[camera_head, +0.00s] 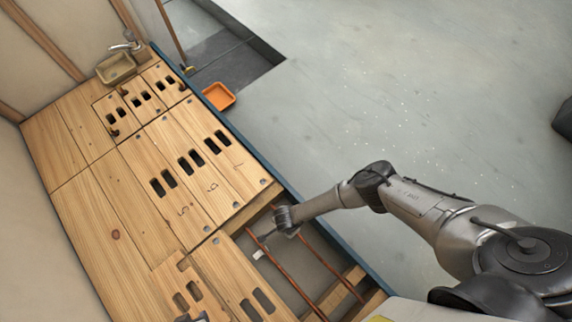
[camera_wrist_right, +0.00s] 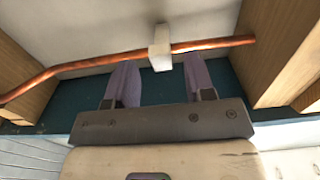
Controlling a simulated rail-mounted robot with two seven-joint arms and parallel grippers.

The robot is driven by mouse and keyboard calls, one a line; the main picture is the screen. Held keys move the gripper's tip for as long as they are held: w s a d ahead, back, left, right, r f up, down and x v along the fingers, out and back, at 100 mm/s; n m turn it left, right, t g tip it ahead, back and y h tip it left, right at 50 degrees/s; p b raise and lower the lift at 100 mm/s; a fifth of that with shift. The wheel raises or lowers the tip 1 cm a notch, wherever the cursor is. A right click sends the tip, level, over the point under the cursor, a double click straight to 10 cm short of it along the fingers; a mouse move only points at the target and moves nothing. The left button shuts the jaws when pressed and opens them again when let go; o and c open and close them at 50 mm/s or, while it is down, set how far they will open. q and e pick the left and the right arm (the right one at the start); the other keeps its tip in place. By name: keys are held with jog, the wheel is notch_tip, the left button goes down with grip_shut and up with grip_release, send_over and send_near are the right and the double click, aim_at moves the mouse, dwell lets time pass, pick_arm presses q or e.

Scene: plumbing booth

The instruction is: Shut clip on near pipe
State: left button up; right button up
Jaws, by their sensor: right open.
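My right gripper (camera_wrist_right: 158,66) is open, its two purple-grey fingers apart, with no object held. In the right wrist view a copper pipe (camera_wrist_right: 90,60) runs across just beyond the fingertips. A white clip (camera_wrist_right: 160,48) sits on this pipe, in line with the gap between the fingers; whether it is open or shut is unclear. In the head view my right gripper (camera_head: 285,222) reaches into the floor opening, over the right-hand copper pipe (camera_head: 335,272). A second pipe (camera_head: 290,282) runs to its left, with a white piece (camera_head: 258,253) beside it. My left gripper is not in view.
Wooden floor panels (camera_head: 120,220) with slots border the opening on the left. Wooden walls (camera_wrist_right: 275,50) stand on both sides of the pipe in the wrist view. A blue edge (camera_head: 268,175) runs along the deck.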

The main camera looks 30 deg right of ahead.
notch_tip(320, 180, down, 2)
jog(key=shift+b, duration=0.5)
jog(key=shift+f, duration=0.1)
